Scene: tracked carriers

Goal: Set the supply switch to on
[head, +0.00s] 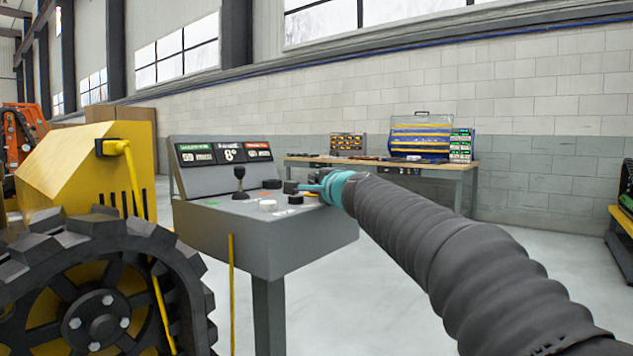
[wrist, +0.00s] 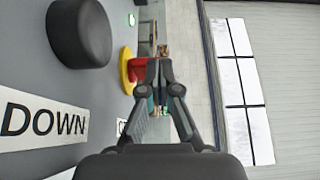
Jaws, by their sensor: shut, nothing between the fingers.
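The grey control console (head: 225,235) stands at centre left in the head view. I cannot tell which of its controls is the supply switch; no label naming it is readable. My gripper (head: 303,188) is over the right part of the console top, shut and empty. In the wrist view its fingertips (wrist: 158,66) meet just right of a red button (wrist: 141,72) on a yellow base (wrist: 127,72); I cannot tell whether they touch it. A round black knob (wrist: 80,32) and a "DOWN" label (wrist: 43,121) show to the left.
A yellow tracked carrier (head: 75,175) stands close on the left, with a yellow cable (head: 132,180). A workbench (head: 455,168) with cases stands behind.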

